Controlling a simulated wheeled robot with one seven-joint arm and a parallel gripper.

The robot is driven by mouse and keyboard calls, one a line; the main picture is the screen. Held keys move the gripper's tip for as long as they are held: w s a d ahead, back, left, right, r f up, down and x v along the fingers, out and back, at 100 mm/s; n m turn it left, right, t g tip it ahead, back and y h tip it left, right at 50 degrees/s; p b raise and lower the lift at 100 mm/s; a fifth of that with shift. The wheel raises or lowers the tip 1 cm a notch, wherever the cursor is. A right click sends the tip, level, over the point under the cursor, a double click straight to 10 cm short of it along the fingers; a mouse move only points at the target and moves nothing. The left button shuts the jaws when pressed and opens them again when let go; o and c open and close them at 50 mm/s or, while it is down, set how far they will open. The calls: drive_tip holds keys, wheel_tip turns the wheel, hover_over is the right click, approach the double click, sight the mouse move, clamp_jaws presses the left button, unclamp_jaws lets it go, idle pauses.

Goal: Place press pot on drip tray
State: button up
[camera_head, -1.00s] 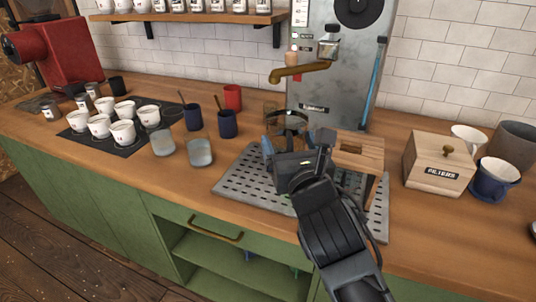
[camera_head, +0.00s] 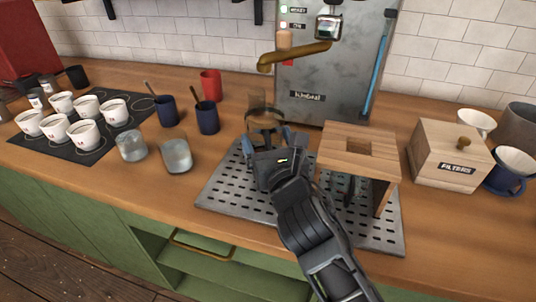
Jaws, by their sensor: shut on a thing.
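The press pot (camera_head: 264,121) is a clear glass vessel, mostly hidden behind my gripper in the head view. My gripper (camera_head: 270,140) is shut on it, with a bluish finger at each side. The drip tray (camera_head: 228,192) is a grey perforated metal plate on the wooden counter, below and in front of my gripper. The pot appears over or just behind the tray's back left part. Its base is hidden, so I cannot tell whether it touches anything.
A wooden stand (camera_head: 358,142) with a square hole occupies the tray's right part, close to my gripper. The metal machine with a brass spout (camera_head: 293,56) stands behind. Blue mugs (camera_head: 207,117) and glasses (camera_head: 176,155) are left; the filters box (camera_head: 450,160) is right.

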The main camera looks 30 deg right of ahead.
drive_tip(key=shift+f+b, duration=0.4)
drive_tip(key=shift+f, duration=1.15)
drive_tip(key=shift+f, duration=0.15)
drive_tip(key=o, duration=1.2)
drive_tip(key=shift+c, duration=0.2)
drive_tip(key=shift+r, duration=0.2)
drive_tip(key=b+v, duration=0.1)
drive_tip(key=v, duration=1.1)
drive_tip(key=shift+b, duration=0.35)
